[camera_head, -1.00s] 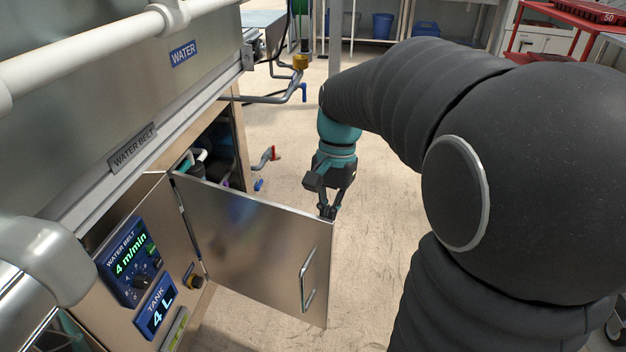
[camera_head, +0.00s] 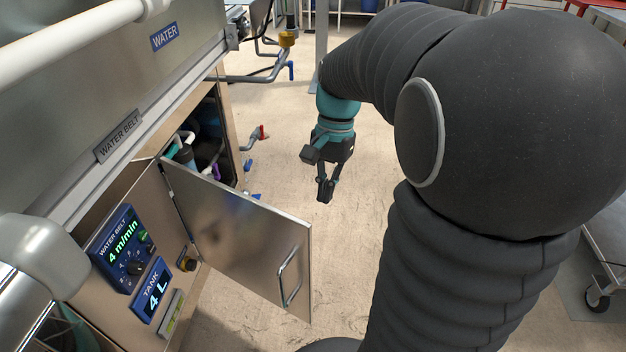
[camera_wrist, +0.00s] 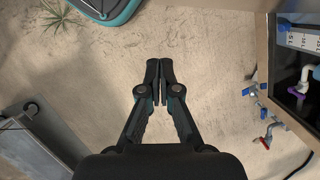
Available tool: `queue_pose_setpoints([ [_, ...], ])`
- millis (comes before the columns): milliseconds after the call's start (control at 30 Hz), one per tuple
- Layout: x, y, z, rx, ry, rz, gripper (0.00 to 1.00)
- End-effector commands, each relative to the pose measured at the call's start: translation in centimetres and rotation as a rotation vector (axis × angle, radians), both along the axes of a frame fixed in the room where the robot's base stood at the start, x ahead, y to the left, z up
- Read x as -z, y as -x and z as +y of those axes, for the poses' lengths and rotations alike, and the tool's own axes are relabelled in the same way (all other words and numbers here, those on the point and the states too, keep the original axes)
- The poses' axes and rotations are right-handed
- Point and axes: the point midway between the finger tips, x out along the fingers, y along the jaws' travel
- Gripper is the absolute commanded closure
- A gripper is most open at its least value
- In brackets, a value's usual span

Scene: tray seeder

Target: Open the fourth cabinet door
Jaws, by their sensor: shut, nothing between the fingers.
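A steel cabinet door (camera_head: 240,238) stands swung wide open in the head view, with a bar handle (camera_head: 289,277) on its face. The open cabinet (camera_head: 212,135) behind it shows pipes and a dark inside; its opening is also at the right of the wrist view (camera_wrist: 297,75). My gripper (camera_head: 325,196) is shut and empty, in the air beyond the door's free edge and apart from it. In the wrist view the fingertips (camera_wrist: 160,66) are together over bare floor. The door does not clearly show in the wrist view.
A control panel (camera_head: 123,248) sits left of the door. Pipes with a red valve (camera_head: 262,132) and blue valves stick out past the cabinet's far side. A wheeled cart (camera_head: 606,245) stands at the right. The floor around my gripper is clear.

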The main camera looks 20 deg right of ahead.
Motion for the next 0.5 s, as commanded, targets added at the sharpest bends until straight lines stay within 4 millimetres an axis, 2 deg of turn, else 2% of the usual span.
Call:
queue_pose_setpoints([
  [33,-1.7,-0.3,-0.1,-0.002,0.002,-0.009,1.00],
  [200,-5.0,-0.7,-1.1,0.005,0.002,-0.008,1.00],
  [400,-7.9,-1.1,-1.8,0.008,0.002,-0.007,1.00],
  [500,-8.7,-1.2,-1.9,0.007,0.002,-0.006,1.00],
])
